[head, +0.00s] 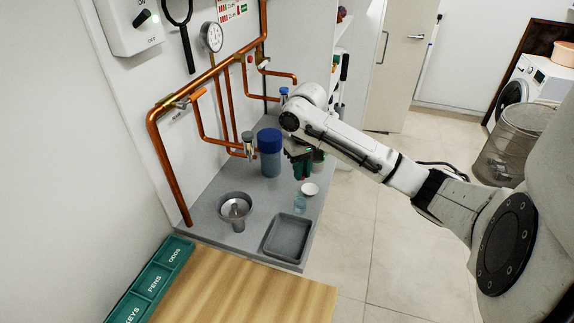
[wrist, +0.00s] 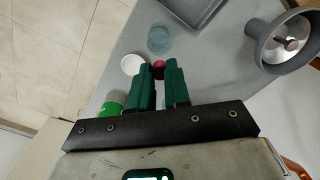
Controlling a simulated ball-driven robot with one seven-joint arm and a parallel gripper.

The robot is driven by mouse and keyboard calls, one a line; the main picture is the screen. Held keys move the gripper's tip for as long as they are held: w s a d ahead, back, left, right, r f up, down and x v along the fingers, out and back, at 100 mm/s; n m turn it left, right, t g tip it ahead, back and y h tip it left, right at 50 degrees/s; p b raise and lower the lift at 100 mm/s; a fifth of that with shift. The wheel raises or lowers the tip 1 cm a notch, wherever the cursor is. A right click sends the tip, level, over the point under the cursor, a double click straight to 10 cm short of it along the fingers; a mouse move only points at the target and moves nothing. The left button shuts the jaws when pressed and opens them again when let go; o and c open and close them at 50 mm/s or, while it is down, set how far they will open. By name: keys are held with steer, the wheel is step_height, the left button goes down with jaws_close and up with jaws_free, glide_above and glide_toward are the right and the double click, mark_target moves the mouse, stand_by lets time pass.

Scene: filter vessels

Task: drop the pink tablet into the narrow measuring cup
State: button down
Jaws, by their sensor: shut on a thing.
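The pink tablet (wrist: 158,69) shows as a dark pink piece between the fingertips in the wrist view; I cannot make it out in the head view. My gripper (head: 303,178) is shut on it, with green fingers that also show in the wrist view (wrist: 160,70). A small clear bluish cup (head: 300,203), which looks like the narrow measuring cup, stands on the grey counter. It appears just past the fingertips in the wrist view (wrist: 158,40). The tablet is outside the cup in both views' layout, and its height above the counter is hard to tell.
A white round dish (head: 310,188) sits close to the cup. A grey tray (head: 287,238), a grey funnel-like vessel (head: 235,208) and a blue-lidded bottle (head: 270,152) share the counter (head: 262,215). A green object (wrist: 110,108) is left of the fingers. Copper pipes (head: 165,165) run behind.

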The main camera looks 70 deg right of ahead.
step_height(320, 180, down, 6)
steer(key=b, duration=0.5)
steer(key=shift+r, duration=0.15)
steer(key=c, duration=1)
jaws_free()
step_height(320, 180, up, 11)
steer(key=shift+d+f, duration=0.1)
